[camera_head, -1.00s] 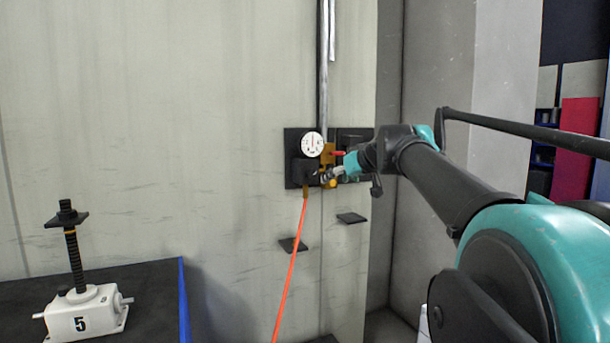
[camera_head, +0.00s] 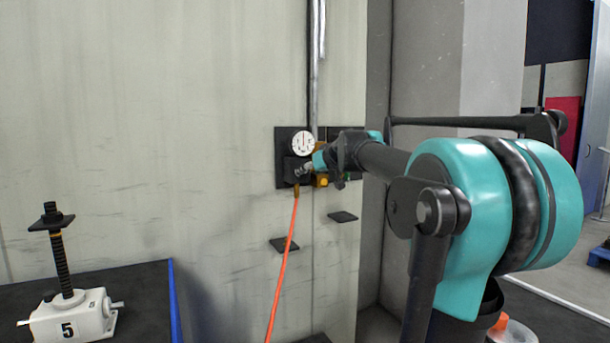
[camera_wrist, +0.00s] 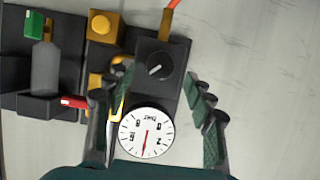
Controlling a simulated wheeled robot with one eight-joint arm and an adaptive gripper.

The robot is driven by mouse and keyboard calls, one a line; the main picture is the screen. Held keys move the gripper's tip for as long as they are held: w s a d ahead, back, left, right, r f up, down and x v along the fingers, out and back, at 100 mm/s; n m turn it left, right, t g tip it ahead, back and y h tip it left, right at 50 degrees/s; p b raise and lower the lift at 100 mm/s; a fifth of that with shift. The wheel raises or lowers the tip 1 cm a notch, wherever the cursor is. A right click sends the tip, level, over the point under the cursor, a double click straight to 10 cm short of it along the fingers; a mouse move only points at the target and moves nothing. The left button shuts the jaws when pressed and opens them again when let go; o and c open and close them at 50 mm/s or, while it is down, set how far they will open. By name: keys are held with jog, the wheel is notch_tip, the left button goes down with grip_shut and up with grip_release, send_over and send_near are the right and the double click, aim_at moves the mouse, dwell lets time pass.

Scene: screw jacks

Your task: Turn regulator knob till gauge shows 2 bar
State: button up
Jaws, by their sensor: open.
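The gauge (camera_wrist: 147,132) is a round white dial on a dark block. In the wrist view it appears turned over, and its red needle points down, between the 2 and the 6. It also shows on the wall in the head view (camera_head: 302,144). The black regulator knob (camera_wrist: 160,66) with a white pointer mark is beside the gauge, above it in the wrist view. My gripper (camera_wrist: 157,87) is open, its fingers on either side of the gauge and the knob's block. The fingers are apart from the knob.
A yellow button (camera_wrist: 103,24), a green part (camera_wrist: 35,25) and a red lever (camera_wrist: 74,102) sit left of the knob. An orange hose (camera_head: 283,265) hangs below. Two small dark shelves jut from the wall. A white screw jack (camera_head: 70,318) stands on a table at left.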

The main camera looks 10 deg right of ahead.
aim_at(305, 174)
jog(key=shift+x, duration=2.1)
jog(key=c, duration=1.2)
jog(key=shift+o, duration=0.2)
jog(key=shift+d+m+y, duration=0.1)
jog(key=shift+m+y, duration=0.5)
jog(key=shift+m, duration=0.3)
jog(key=m+y, duration=0.2)
jog(key=m, duration=0.1)
jog(key=shift+g, duration=0.3)
jog(key=m+y, duration=0.1)
jog(key=m, duration=0.1)
jog(key=m+y, duration=0.1)
jog(key=m, duration=0.1)
jog(key=shift+d+f+m+y, duration=0.1)
jog(key=shift+f+m+y, duration=0.05)
jog(key=shift+m+y, duration=0.2)
